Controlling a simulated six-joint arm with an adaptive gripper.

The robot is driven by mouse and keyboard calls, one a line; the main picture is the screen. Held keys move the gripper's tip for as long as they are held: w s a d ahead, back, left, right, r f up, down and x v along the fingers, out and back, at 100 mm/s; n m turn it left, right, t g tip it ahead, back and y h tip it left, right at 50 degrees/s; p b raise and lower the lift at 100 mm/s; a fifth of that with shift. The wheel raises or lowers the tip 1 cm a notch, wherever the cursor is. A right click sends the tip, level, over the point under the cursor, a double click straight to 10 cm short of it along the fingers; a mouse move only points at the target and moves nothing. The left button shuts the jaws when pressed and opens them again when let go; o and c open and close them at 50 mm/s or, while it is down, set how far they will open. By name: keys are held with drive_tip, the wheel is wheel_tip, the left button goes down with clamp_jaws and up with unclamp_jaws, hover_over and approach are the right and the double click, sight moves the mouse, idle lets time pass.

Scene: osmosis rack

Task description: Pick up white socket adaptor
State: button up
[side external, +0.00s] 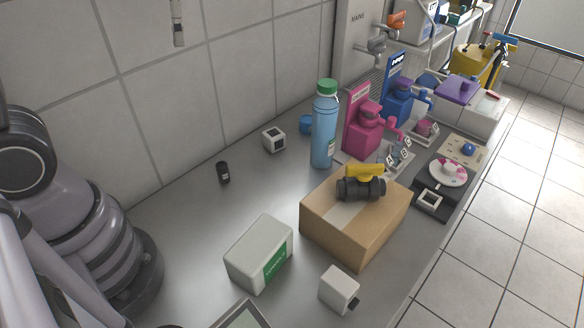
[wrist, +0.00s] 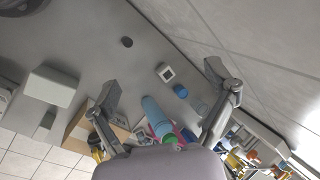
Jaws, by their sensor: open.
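A small white cube with a dark square opening (side external: 274,139), which looks like the white socket adaptor, sits on the grey bench near the tiled wall. It also shows in the wrist view (wrist: 166,72), apart from both fingers and between them in the picture. A second white block (side external: 338,288) with a dark piece at its side stands at the front of the bench; I cannot tell which of the two is the adaptor. My gripper (wrist: 163,78) is open and empty, its fingers spread wide above the bench. Its fingers cannot be made out in the side view.
A blue bottle (side external: 323,130) and a small blue item (side external: 306,124) stand right of the cube. A black cylinder (side external: 223,172) stands to its left. A cardboard box (side external: 335,232) bearing a yellow-handled valve (side external: 362,186) and a pale box (side external: 250,257) stand nearer the front.

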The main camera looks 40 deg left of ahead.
drive_tip(key=w+f+m+g+y, duration=0.1)
drive_tip(key=w+f+m+y, duration=0.45)
drive_tip(key=w+f, duration=0.65)
drive_tip(key=m+t+y, duration=0.2)
drive_tip(key=m+y, duration=0.1)
drive_tip(key=m, duration=0.6)
hover_over(276, 135)
drive_tip(key=d, duration=0.1)
drive_tip(key=shift+n, duration=0.25)
drive_tip(key=f, duration=1.6)
drive_tip(key=shift+s, duration=0.2)
drive_tip(key=shift+y, duration=0.25)
wheel_tip(276, 135, down, 7)
drive_tip(key=shift+d, duration=0.1)
drive_tip(key=shift+w+a+f, duration=0.25)
drive_tip(key=shift+a+f, duration=0.45)
drive_tip(key=shift+a, duration=0.25)
drive_tip(key=shift+w+a+f, duration=0.1)
drive_tip(key=shift+a+f, duration=0.1)
drive_tip(key=shift+a, duration=0.25)
drive_tip(key=c, duration=1.3)
drive_tip(key=shift+o, duration=0.2)
drive_tip(key=shift+r, duration=0.15)
